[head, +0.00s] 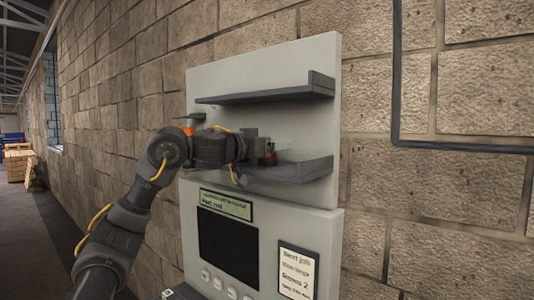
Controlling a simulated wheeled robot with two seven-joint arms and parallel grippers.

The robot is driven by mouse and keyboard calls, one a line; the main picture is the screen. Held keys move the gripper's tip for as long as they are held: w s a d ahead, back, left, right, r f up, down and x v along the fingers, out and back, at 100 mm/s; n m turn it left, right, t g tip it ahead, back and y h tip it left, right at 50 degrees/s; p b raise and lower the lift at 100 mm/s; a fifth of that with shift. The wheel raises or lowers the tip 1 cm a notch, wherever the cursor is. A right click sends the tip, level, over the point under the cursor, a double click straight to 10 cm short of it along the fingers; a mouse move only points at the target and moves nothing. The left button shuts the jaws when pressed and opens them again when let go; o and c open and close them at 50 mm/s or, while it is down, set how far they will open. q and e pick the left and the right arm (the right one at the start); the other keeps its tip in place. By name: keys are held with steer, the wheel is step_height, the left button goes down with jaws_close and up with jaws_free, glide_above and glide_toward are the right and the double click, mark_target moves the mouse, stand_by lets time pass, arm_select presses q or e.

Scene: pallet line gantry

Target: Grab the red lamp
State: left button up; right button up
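My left arm comes in from the lower left and reaches across the panel. My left gripper (265,149) is at the red lamp, just above the shelf, and covers part of it. The fingers are too small and dark to tell whether they are closed on it. My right gripper is not in view.
An empty upper shelf (265,95) juts out above my arm. An orange thing (188,131) shows behind my arm at the panel's left edge. Below are a dark screen (228,247), several buttons and a paper notice (297,272). A dark pipe (396,80) runs along the brick wall.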

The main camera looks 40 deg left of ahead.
arm_select(q)
steer(key=c, duration=0.9)
steer(key=shift+c, duration=0.2)
steer(key=shift+r, duration=0.1)
steer(key=shift+c, duration=0.2)
steer(key=shift+r+b, duration=0.4)
steer(key=shift+r, duration=0.15)
steer(key=s+r, duration=0.1)
steer(key=r, duration=0.1)
steer(key=s+r+b, duration=0.1)
steer(key=r, duration=0.1)
steer(key=s+r+b, duration=0.1)
steer(key=r, duration=0.1)
steer(key=shift+s+r, duration=0.1)
steer(key=shift+s, duration=0.2)
steer(key=s+r+b, duration=0.2)
steer(key=s+r, duration=0.3)
steer(key=s, duration=0.5)
steer(key=shift+s+a+r, duration=0.15)
steer(key=shift+a+r, duration=0.05)
steer(key=shift+a, duration=0.2)
